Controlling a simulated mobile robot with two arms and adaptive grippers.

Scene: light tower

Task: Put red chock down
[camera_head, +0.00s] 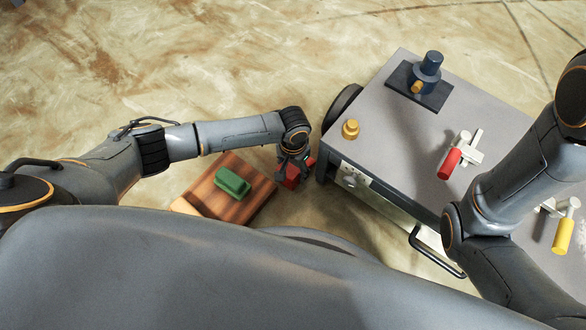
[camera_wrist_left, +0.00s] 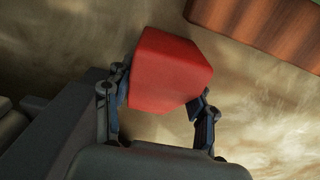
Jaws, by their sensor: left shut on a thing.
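The red chock (camera_head: 291,177) is in my left gripper (camera_head: 293,165), between the wooden board and the grey cart in the head view. In the left wrist view the red chock (camera_wrist_left: 168,72) is a red block with bevelled faces, and the two fingers of my left gripper (camera_wrist_left: 160,105) press on its sides. Floor shows around the chock there; its height above the floor is hard to tell. My right arm comes in at the right of the head view, but its gripper is out of view.
A wooden board (camera_head: 250,207) with a green block (camera_head: 232,182) lies left of my left gripper. A grey cart (camera_head: 385,140) stands to the right, bearing a yellow knob (camera_head: 350,129), a dark blue device (camera_head: 431,66), a red-handled clamp (camera_head: 450,163) and a yellow-handled clamp (camera_head: 563,235).

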